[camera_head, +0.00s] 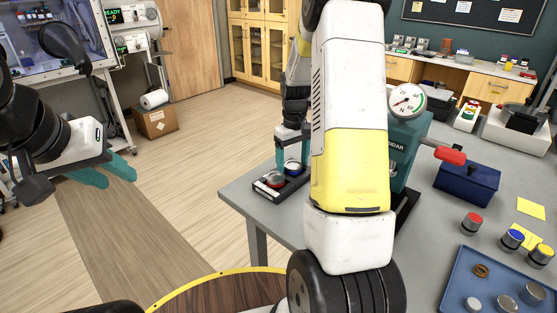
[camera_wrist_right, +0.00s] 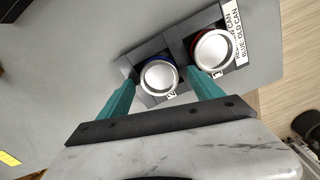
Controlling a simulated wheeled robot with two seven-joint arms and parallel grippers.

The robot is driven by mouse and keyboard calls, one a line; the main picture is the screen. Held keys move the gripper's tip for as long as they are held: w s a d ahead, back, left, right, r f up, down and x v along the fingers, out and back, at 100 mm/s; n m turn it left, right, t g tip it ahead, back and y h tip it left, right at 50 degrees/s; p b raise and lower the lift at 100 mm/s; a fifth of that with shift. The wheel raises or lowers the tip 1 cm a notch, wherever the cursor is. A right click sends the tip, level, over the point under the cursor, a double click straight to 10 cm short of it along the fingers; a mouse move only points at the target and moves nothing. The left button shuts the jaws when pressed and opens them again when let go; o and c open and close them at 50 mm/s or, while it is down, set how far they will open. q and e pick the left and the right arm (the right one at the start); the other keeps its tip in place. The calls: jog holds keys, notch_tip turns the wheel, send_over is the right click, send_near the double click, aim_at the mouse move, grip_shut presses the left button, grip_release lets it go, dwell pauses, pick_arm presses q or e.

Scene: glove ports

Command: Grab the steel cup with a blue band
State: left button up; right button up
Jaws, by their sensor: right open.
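The steel cup with a blue band (camera_wrist_right: 158,78) stands in a dark two-place holder (camera_wrist_right: 142,64) in the right wrist view. My right gripper (camera_wrist_right: 160,84) is open, with one teal finger on each side of this cup; I cannot tell whether they touch it. A red-banded steel cup (camera_wrist_right: 212,50) stands in the other place, just outside the right finger. In the head view the blue-banded cup (camera_head: 292,167) is partly behind the gripper fingers. My left gripper (camera_head: 106,172) is open and empty over the floor at the left.
Red (camera_head: 472,222), blue (camera_head: 514,238) and yellow (camera_head: 541,254) topped steel containers stand at the right, by a blue tray (camera_head: 455,283) of metal pieces. A teal press with a dial gauge (camera_head: 406,101) and a dark blue box (camera_head: 467,184) stand beyond my right arm.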

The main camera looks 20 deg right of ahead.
jog(key=shift+c, duration=0.4)
grip_shut()
jog(key=shift+r, duration=0.1)
jog(key=shift+r, duration=0.1)
